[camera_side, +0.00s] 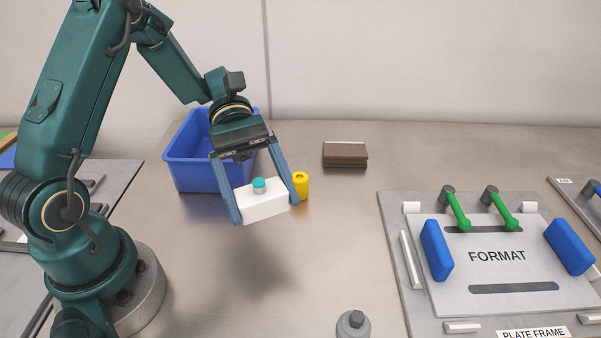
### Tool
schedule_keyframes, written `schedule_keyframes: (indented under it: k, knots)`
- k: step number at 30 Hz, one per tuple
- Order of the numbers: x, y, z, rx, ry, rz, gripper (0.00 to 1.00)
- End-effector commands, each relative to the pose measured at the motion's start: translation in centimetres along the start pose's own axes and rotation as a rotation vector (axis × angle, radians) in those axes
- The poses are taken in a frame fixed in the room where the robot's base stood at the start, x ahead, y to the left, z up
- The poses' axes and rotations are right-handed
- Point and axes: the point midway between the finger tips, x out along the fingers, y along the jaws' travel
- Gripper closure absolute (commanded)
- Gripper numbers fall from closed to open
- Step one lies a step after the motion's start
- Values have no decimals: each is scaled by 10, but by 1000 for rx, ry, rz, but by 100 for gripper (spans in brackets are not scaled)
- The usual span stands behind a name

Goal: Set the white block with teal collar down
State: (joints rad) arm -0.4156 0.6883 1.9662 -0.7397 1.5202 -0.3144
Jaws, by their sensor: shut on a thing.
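The white block with teal collar (264,206) is held between the two long blue fingers of my gripper (267,204). The teal collar (259,184) sits on top of the block and faces up. The block looks slightly tilted in the picture. My gripper is shut on the block's two ends. I cannot tell for sure whether its underside is clear of the table (280,275) or touching it.
A blue bin (187,161) is behind my gripper, a brown block (345,154) farther back. A grey knob-like part (353,324) is at the front. The FORMAT plate (497,274) lies right. Table between is clear.

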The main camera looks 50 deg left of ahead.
Motion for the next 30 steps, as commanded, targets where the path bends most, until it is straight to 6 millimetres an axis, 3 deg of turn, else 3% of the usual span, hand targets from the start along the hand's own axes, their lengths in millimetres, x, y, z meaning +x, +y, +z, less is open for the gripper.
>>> schedule_keyframes:
  k: [6, 10, 14, 30]
  knots:
    - [-40, 37, -16, -210, 6, 447, 73]
    - [-67, 42, -25, -306, 4, 628, 73]
    - [-74, 41, -27, -319, 3, 670, 73]
    - [25, 75, -46, -319, 4, 660, 73]
